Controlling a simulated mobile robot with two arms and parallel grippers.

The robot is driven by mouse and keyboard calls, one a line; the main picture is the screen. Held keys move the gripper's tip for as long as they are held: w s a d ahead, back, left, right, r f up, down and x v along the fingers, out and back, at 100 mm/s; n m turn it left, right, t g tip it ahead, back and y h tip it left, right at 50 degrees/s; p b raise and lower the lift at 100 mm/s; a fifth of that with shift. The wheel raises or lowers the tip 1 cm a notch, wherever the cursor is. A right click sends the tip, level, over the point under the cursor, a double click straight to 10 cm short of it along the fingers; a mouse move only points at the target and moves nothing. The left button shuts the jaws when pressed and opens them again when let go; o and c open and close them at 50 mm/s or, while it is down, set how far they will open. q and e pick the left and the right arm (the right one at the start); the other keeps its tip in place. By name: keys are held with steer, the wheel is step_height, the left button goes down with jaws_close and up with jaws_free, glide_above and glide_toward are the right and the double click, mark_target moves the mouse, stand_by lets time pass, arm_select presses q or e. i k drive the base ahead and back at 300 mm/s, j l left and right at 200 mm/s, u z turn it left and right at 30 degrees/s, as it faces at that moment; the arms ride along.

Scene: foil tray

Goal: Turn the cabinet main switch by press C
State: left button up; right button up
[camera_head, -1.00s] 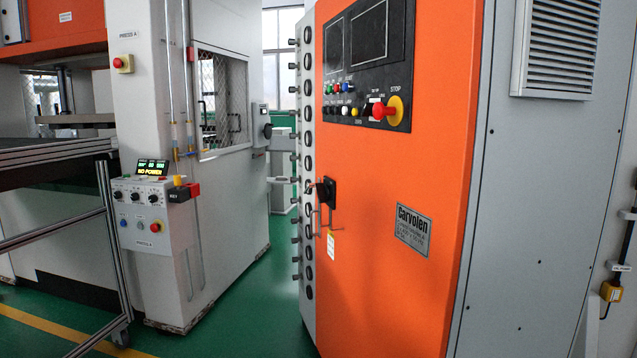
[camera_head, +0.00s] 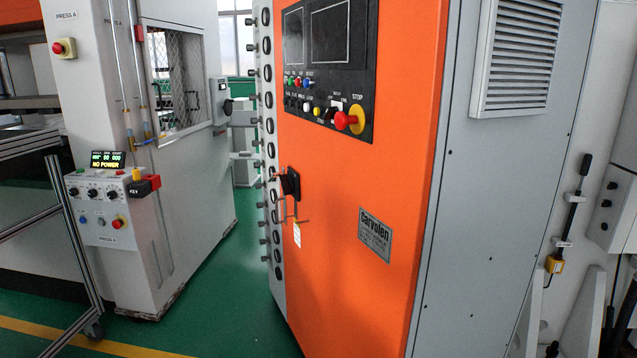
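An orange cabinet (camera_head: 335,270) with grey sides stands in the middle of the head view. A black rotary handle (camera_head: 290,184) sits on its orange front near the left edge, with a small metal bracket and a hanging tag (camera_head: 297,235) just below. The cabinet's upper black panel (camera_head: 325,75) has screens, small buttons and a red stop knob (camera_head: 345,120) on a yellow disc. The labels I can read on the machine at left say PRESS A; no press C label is readable. Neither of my grippers is in view.
The white PRESS A machine (camera_head: 190,200) stands at left, its display (camera_head: 107,160) reading NO POWER. A metal rail frame (camera_head: 75,240) is in front of it. Green floor (camera_head: 235,300) is free between machine and cabinet. A yellow box (camera_head: 554,265) is on the right wall.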

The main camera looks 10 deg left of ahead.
mark_target(287, 182)
steer(key=i+j+z, duration=0.25)
steer(key=i+j, duration=0.15)
steer(key=j, duration=0.25)
steer(key=i+j+z, duration=0.15)
steer(key=j, duration=0.2)
steer(key=i+j+z, duration=0.15)
steer(key=j, duration=0.2)
steer(key=i+j+z, duration=0.15)
steer(key=j, duration=0.25)
